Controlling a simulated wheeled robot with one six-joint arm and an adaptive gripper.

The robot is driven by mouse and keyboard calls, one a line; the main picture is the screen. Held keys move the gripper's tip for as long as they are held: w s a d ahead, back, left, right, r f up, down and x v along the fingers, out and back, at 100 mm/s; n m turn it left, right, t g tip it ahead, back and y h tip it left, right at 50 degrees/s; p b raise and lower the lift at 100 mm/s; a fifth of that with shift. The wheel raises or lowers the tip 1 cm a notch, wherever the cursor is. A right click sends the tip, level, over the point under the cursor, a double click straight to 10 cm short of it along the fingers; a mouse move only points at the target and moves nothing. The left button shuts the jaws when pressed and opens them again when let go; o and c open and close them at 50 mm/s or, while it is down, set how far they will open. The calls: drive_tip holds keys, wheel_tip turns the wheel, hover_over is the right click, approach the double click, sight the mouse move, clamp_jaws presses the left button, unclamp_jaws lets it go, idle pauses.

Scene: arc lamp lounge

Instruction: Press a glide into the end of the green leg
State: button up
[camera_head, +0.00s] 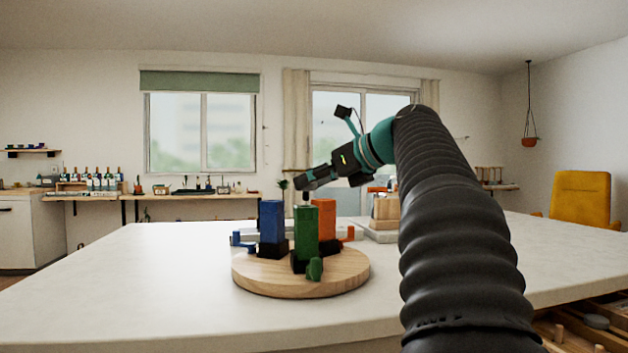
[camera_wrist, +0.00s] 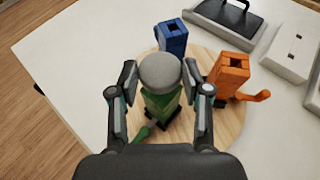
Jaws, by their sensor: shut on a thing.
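The green leg (camera_head: 305,235) stands upright in a dark holder at the front of a round wooden board (camera_head: 320,288). It also shows in the wrist view (camera_wrist: 160,103), largely under the glide. A grey round glide (camera_wrist: 160,72) sits between the fingers of my gripper (camera_wrist: 160,80), over the leg's top end. In the head view my gripper (camera_head: 304,186) is just above the green leg, shut on the glide. I cannot tell whether the glide's stem is in the leg's socket.
A blue leg (camera_head: 271,220) and an orange leg (camera_head: 326,218) stand close behind on the same board, with open sockets in the wrist view. Pale blocks and a black-handled tray (camera_wrist: 225,18) lie beyond. The white tabletop (camera_head: 165,285) is clear at left.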

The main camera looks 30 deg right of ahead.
sight(308, 197)
drive_tip(key=shift+p, duration=0.4)
drive_tip(key=shift+f+b, duration=0.65)
drive_tip(key=shift+f, duration=0.85)
drive_tip(key=o, duration=1)
drive_tip(key=shift+c, duration=0.2)
drive_tip(key=v, duration=1.2)
drive_tip(key=shift+f, duration=0.1)
